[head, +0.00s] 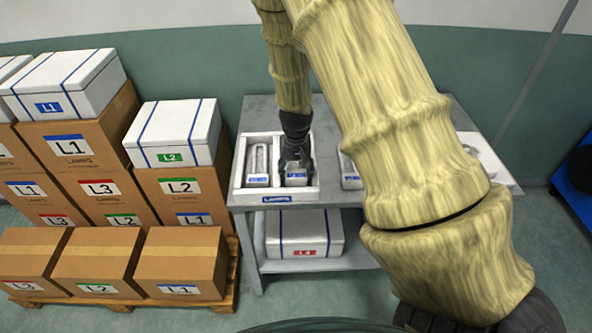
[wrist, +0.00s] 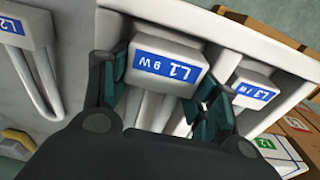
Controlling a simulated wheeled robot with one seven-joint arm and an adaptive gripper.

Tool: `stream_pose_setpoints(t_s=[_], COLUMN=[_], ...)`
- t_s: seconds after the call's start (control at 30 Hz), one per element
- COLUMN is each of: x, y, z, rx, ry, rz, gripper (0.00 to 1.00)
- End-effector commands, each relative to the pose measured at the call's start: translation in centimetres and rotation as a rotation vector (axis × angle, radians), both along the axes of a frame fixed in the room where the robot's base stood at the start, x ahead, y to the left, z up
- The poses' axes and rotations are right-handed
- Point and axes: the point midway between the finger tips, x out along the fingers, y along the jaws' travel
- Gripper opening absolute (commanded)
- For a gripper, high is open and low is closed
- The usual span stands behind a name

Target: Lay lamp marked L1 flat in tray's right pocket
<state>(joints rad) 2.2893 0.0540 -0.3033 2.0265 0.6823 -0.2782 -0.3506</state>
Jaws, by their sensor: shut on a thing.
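The lamp marked L1 (wrist: 165,68) has a white base with a blue label and pale tubes. In the head view its base (head: 296,178) is over the right pocket of the white tray (head: 292,198), within the pocket's outline. My gripper (head: 296,160) points down over that pocket; in the wrist view its fingers (wrist: 158,92) are on either side of the lamp, shut on it. The lamp looks roughly level, but I cannot tell whether it touches the pocket floor. Part of the tubes is hidden by my gripper.
Another lamp (head: 258,170) lies in the tray's left pocket. A lamp marked L2 (wrist: 14,30) lies on the grey table (head: 262,106), right of the tray in the head view. Stacked cartons (head: 85,165) stand left of the table. A white box (head: 300,232) sits on the lower shelf.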

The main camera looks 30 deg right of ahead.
Motion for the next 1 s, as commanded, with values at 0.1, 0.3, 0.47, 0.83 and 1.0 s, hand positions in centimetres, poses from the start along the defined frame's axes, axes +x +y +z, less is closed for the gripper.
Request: stream_pose_setpoints(t_s=[0.1,0.3,0.47,0.83,1.0], x=[0.02,0.02,0.02,0.02,0.01], y=[0.00,0.01,0.01,0.01,0.02], z=[0.03,0.04,0.05,0.06,0.04], rx=[0.000,0.000,0.000,0.000,0.000], ry=[0.000,0.000,0.000,0.000,0.000], rz=[0.000,0.000,0.000,0.000,0.000], gripper=[0.32,0.78,0.85,0.85,0.85])
